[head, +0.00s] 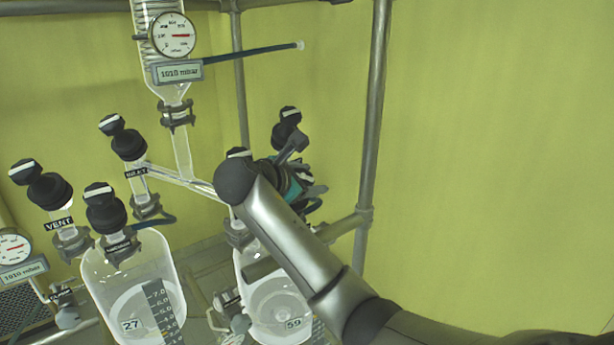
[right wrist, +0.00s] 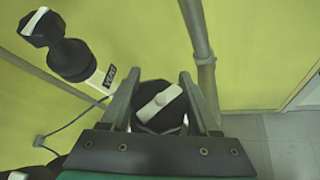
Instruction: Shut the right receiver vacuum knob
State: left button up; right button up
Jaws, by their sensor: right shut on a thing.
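The right receiver (head: 280,300), a clear glass vessel marked 59, stands partly behind my right arm. In the right wrist view a black knob (right wrist: 152,124) with a white bar on its face sits between the two fingers of my right gripper (right wrist: 158,80). The white bar lies diagonally, its right end higher. The fingers are shut on the knob's sides. In the head view my right gripper (head: 303,172) is at the fittings above the right receiver, and the held knob is hidden behind it. My left gripper is out of view.
A second black knob (right wrist: 72,60) with a white-marked label stands upper left in the wrist view. Black-capped fittings (head: 105,210) crowd the left receiver (head: 95,275). A metal frame post (head: 370,120) rises right of my gripper; beyond it is open space before the wall.

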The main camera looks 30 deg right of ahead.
jog(key=m+g, duration=0.3)
jog(key=shift+s+f+g+y, duration=0.2)
jog(key=shift+s+g+y, duration=0.1)
jog(key=shift+s+y, duration=0.1)
jog(key=m+g, duration=0.1)
jog(key=m+g+y, duration=0.1)
jog(key=m+g, duration=0.1)
jog(key=shift+s+a+f+y, duration=0.25)
jog(key=shift+s+y, duration=0.05)
jog(key=shift+s, duration=0.05)
jog(key=m+y, duration=0.1)
jog(key=m+g, duration=0.1)
jog(key=m+g+y, duration=0.1)
jog(key=shift+s+a+f+y, duration=0.2)
jog(key=shift+s+a+y, duration=0.05)
jog(key=shift+s+y, duration=0.1)
jog(key=shift+s+a+f+m+g+y, duration=0.1)
jog(key=shift+a+m+g+y, duration=0.05)
jog(key=shift+m+g+y, duration=0.55)
jog(key=shift+s+a+f+m+g+y, duration=0.2)
jog(key=shift+m+g+y, duration=0.1)
jog(key=shift+m+y, duration=0.4)
jog(key=o, duration=1.4)
jog(key=shift+d+r, duration=0.1)
jog(key=shift+r, duration=0.05)
jog(key=shift+r+h, duration=0.1)
jog(key=shift+h, duration=0.15)
